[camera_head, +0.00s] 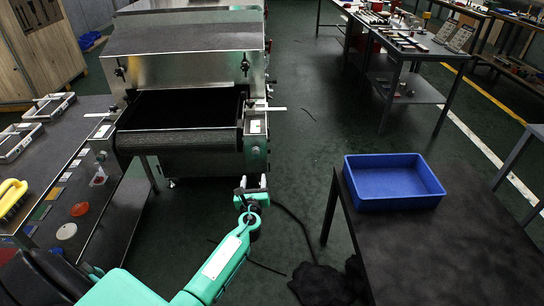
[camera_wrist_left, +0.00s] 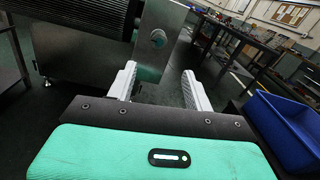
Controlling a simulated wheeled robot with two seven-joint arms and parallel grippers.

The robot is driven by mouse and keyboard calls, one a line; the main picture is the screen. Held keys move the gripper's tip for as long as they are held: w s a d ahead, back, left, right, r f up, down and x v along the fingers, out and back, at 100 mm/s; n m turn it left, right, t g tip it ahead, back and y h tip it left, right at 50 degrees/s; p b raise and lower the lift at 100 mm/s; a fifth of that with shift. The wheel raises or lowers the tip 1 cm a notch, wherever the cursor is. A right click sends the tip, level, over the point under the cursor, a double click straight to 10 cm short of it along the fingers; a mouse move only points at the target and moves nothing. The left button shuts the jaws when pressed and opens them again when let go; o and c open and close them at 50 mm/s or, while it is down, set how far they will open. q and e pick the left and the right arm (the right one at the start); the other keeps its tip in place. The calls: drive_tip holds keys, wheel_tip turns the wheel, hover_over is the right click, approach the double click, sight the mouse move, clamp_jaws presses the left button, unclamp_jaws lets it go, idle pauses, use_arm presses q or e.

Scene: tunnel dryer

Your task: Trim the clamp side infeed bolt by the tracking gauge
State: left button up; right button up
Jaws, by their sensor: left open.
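The tunnel dryer (camera_head: 185,40) stands at the upper left, with its dark infeed belt (camera_head: 185,108) and front roller (camera_head: 178,140) facing me. A thin pale pointer-like strip (camera_head: 268,108) sticks out at the belt's right edge, and another (camera_head: 101,115) at the left; I cannot tell which is the tracking gauge. In the left wrist view a round bolt head (camera_wrist_left: 158,38) sits on a metal end plate (camera_wrist_left: 160,62). My left gripper (camera_head: 250,184) is open and empty, below the right end of the roller. Its fingers (camera_wrist_left: 158,84) show apart, short of the bolt. My right gripper is out of view.
A blue bin (camera_head: 393,181) sits on a dark table (camera_head: 450,250) at right. A side bench (camera_head: 75,150) at left holds a yellow-handled brush (camera_head: 12,195) and small parts. A dark cable (camera_head: 295,222) and a dark heap (camera_head: 328,284) lie on the floor. Floor beyond the gripper is clear.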

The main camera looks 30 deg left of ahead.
use_arm(q)
drive_tip(key=b, duration=0.1)
approach(256, 156)
drive_tip(key=x, duration=0.3)
drive_tip(key=b+x, duration=0.1)
drive_tip(key=x, duration=0.4)
drive_tip(key=shift+w+a, duration=0.1)
drive_tip(key=shift+w+a+b, duration=0.2)
drive_tip(key=shift+w+b, duration=0.15)
drive_tip(key=shift+w, duration=0.1)
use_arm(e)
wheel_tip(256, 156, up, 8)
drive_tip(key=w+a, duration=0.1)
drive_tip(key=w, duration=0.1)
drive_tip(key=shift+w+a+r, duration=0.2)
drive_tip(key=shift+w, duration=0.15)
use_arm(q)
drive_tip(key=c, duration=1)
